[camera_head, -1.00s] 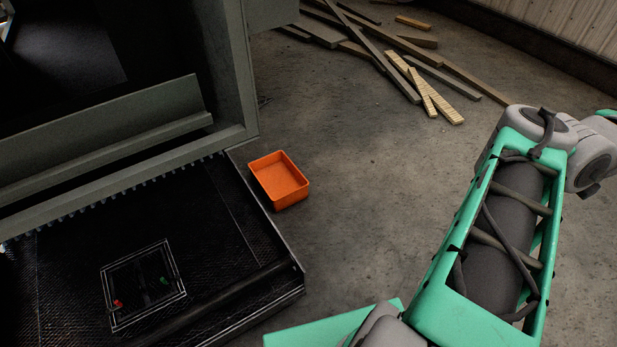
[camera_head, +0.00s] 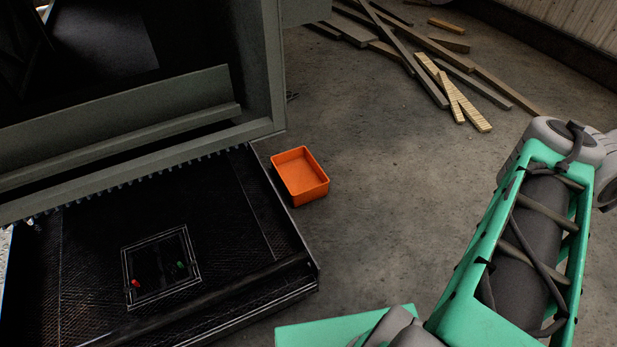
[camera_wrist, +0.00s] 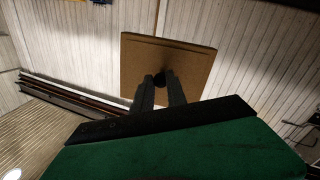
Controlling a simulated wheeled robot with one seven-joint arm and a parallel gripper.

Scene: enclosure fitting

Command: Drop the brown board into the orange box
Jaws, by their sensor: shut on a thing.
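The brown board (camera_wrist: 185,58) is a flat, roughly square panel in the wrist view. My gripper (camera_wrist: 160,84) is shut on it near its lower middle edge and holds it up off the floor, with a pale slatted wall behind. Neither the board nor my gripper shows in the head view. The orange box (camera_head: 300,176) is an open, empty tray on the concrete floor in the head view, beside the black platform's right edge. It does not show in the wrist view, so the board is away from it.
A black platform (camera_head: 85,265) with a framed square bearing a red and a green part lies left of the box. A grey metal enclosure (camera_head: 120,165) rises behind it. Several wooden planks (camera_head: 450,95) lie at the back. The concrete floor (camera_head: 400,190) right of the box is clear.

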